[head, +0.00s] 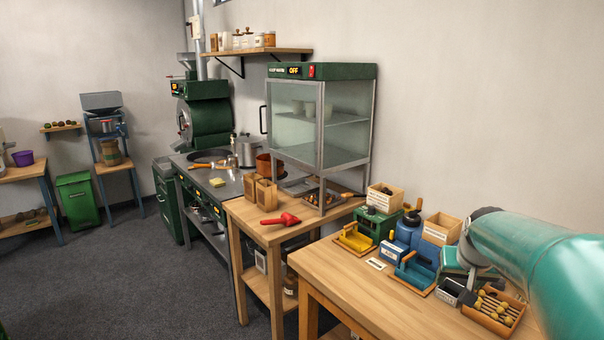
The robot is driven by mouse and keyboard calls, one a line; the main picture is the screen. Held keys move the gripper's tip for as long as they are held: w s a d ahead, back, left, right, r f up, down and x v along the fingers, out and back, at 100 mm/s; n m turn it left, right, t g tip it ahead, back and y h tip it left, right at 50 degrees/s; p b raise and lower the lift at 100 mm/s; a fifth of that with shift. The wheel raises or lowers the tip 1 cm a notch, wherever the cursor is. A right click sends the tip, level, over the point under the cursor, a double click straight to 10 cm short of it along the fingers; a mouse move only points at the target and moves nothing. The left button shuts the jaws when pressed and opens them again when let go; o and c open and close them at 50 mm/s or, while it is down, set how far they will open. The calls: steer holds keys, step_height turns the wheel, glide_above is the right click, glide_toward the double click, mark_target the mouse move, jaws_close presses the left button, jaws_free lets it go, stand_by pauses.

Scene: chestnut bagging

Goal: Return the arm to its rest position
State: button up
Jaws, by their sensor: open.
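My teal arm (540,265) reaches in from the right edge over the near wooden table (365,298). Its dark joint (485,220) bends down toward the tabletop. My gripper (474,275) is low at the table's right part, among small boxes and trays. It is open, small and partly covered by my arm, and I see nothing held in it. I cannot tell whether its fingers touch the things around it.
A glass warming cabinet (320,125) stands behind. The table's front left is clear.

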steer(key=s+a+n+y, duration=0.2)
steer(key=s+a+n, duration=0.1)
steer(key=s+a, duration=1.5)
steer(key=s, duration=0.4)
steer(key=shift+a+f, duration=0.15)
steer(key=shift+a, duration=0.2)
steer(key=shift+s, duration=0.15)
